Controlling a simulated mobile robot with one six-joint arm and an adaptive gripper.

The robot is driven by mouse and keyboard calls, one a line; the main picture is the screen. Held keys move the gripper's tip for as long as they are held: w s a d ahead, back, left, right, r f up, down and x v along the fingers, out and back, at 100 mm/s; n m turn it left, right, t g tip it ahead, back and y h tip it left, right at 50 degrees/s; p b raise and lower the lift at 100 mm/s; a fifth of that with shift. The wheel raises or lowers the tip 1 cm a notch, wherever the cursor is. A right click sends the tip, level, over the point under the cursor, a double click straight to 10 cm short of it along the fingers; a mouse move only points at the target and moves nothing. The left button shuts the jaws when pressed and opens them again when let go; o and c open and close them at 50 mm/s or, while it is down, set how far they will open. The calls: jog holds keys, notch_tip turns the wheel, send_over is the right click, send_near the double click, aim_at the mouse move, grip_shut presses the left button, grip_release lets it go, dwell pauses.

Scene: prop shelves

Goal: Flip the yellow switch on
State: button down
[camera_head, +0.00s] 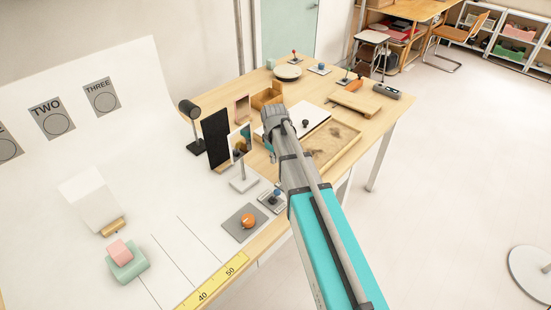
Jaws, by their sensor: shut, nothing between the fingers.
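I cannot make out a clearly yellow switch in the head view. A small tan-yellow piece (113,227) sits at the foot of a tilted white panel (88,197); I cannot tell what it is. An orange knob (248,221) is on a grey plate (238,232) near the table's front edge. A small blue-topped control (276,193) stands just right of it. My arm reaches up from the lower right over the table; its grey far end is above the middle. My gripper's fingers cannot be made out, and the arm hides part of the table.
A black panel (215,138), a dark lamp-like thing (190,110) and a mirror on a stand (240,145) stand left of my arm. A sand tray (340,150) lies to its right. Small controls and a plate (288,72) are farther back. The floor at right is mostly clear.

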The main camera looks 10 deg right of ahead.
jog(key=shift+f+b, duration=1)
jog(key=shift+f, duration=0.35)
jog(key=shift+s+d+r+p, duration=0.35)
jog(key=shift+s+d, duration=0.1)
jog(key=shift+s, duration=0.2)
jog(key=shift+s+d+r+p, duration=0.3)
jog(key=shift+s+d+r, duration=0.1)
jog(key=shift+s, duration=0.2)
jog(key=shift+s+d, duration=0.3)
jog(key=shift+d, duration=0.1)
